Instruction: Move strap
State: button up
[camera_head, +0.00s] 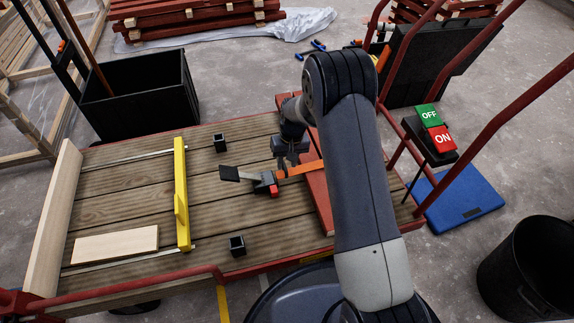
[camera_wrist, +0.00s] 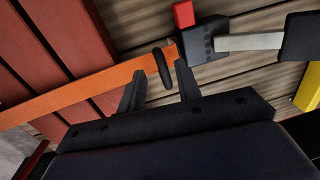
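The orange strap (camera_head: 301,169) runs across the red battens (camera_head: 319,199) on the plank-topped cart. In the wrist view the strap (camera_wrist: 75,93) slants over the battens (camera_wrist: 50,42) and meets a black buckle (camera_wrist: 200,45) with a red block and a metal lever with a black grip. My gripper (camera_head: 290,158) is over the strap near the buckle. In the wrist view my gripper (camera_wrist: 159,68) has its fingers apart, with the strap and a small black oval piece (camera_wrist: 163,68) showing between the tips. I cannot tell whether the fingers touch the strap.
A yellow bar (camera_head: 181,195) stands left of the buckle, with a pale wood block (camera_head: 115,244) and a long pale beam (camera_head: 52,220) beyond. Two small black square sockets (camera_head: 237,246) stand on the deck. Red rails (camera_head: 480,175) and an OFF/ON button box (camera_head: 436,137) are at right.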

jog(key=shift+f, duration=0.3)
jog(key=shift+c, duration=0.5)
jog(key=c, duration=0.6)
grip_shut()
jog(key=shift+d, duration=0.1)
